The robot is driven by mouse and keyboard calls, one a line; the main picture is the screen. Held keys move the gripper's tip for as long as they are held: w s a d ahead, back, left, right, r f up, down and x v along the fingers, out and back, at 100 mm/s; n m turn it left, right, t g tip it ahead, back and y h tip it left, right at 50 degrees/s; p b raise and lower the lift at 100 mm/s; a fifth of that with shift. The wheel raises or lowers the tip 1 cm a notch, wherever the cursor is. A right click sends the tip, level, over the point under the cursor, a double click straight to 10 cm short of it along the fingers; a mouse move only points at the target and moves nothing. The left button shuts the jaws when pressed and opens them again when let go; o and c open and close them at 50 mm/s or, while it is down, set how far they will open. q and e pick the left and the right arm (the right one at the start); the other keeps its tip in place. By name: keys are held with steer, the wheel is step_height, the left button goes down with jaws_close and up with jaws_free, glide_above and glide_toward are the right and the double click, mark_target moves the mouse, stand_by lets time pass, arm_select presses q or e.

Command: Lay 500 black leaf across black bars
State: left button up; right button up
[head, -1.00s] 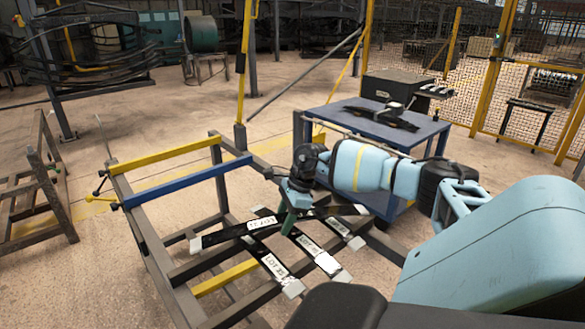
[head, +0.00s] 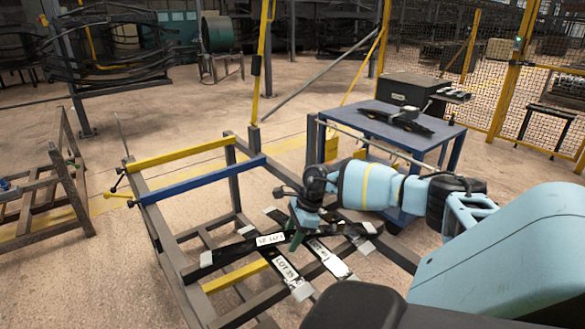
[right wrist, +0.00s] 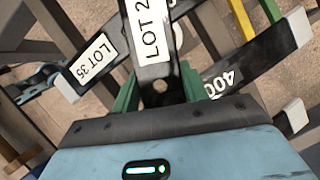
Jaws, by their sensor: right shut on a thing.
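My right gripper (head: 297,238) has green fingers and is shut on a long black leaf (head: 228,250) with a white "LOT 2…" label. In the right wrist view this leaf (right wrist: 158,70) runs between the green fingers (right wrist: 158,92). It lies crosswise over other black leaves, one labelled "LOT 35" (head: 288,268) and one marked "400" (right wrist: 250,68). I cannot read a 500 on the held leaf. I cannot tell whether it touches what is below. The dark bars of the rack (head: 250,303) are under the leaves. My left gripper is not in view.
The rack has a yellow bar (head: 180,155) and a blue bar (head: 195,180) at its far side. Floor between the racks is clear.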

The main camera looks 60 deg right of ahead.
steer(key=shift+w, duration=0.1)
steer(key=o, duration=1.1)
steer(key=v, duration=1.2)
steer(key=shift+a+r+b, duration=0.1)
steer(key=shift+b, duration=0.2)
